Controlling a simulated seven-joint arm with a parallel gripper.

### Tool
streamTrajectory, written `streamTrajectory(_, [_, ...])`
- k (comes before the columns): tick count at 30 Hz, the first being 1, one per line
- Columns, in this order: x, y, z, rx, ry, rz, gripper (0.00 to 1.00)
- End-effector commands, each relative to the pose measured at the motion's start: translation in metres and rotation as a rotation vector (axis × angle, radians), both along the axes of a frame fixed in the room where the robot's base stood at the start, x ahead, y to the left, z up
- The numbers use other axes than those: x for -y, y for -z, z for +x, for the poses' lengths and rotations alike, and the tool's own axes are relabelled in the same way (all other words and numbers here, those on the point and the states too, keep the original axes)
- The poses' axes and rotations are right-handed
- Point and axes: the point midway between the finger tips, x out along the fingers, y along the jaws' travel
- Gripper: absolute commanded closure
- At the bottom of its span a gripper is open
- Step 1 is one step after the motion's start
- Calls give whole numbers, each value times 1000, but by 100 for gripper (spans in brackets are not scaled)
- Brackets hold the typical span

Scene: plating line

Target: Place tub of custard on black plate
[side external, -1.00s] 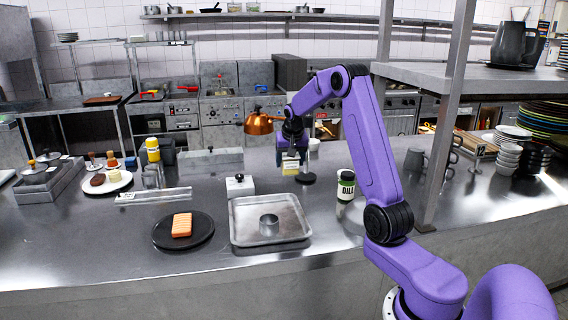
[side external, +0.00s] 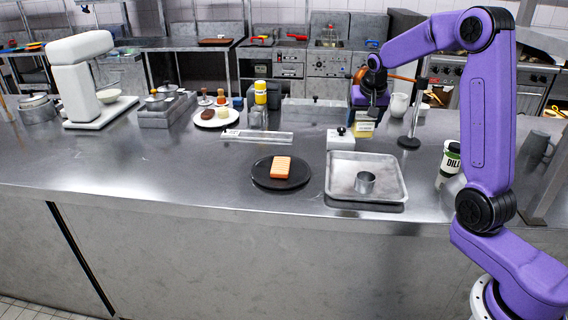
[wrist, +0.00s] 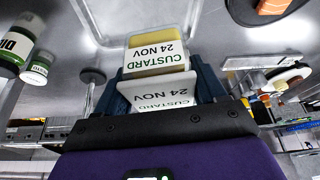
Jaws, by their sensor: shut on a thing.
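My gripper (side external: 369,103) is shut on the tub of custard (side external: 364,129) and points down at the back of the counter. The tub is pale yellow with a white label; in the wrist view the tub (wrist: 157,42) sits between my dark blue fingers (wrist: 158,92), with "CUSTARD 24 NOV" lettering showing twice. The black plate (side external: 262,181) lies on the counter to the front left of my gripper, with an orange, striped block (side external: 281,168) on it. The plate's dark edge (wrist: 240,12) also shows at the top right of the wrist view.
A metal tray (side external: 340,188) with a ring (side external: 365,182) lies right of the plate. A white block with a black knob (side external: 340,138) stands behind it. A stand (side external: 412,125) is just right of my gripper, and a dill jar (side external: 449,160) farther right. Counter left of the plate is clear.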

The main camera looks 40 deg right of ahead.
Motion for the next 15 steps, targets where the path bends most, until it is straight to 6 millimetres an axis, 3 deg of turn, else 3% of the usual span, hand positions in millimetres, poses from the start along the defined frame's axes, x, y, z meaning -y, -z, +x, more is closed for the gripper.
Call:
streamTrajectory(1, [-27, -4, 7, 3, -43, -1, 67])
streamTrajectory(6, [-98, -13, 18, 1, -148, -2, 67])
streamTrajectory(10, [-139, -18, 20, 3, -206, -1, 67])
streamTrajectory(15, [-167, -21, 20, 2, -248, -1, 67])
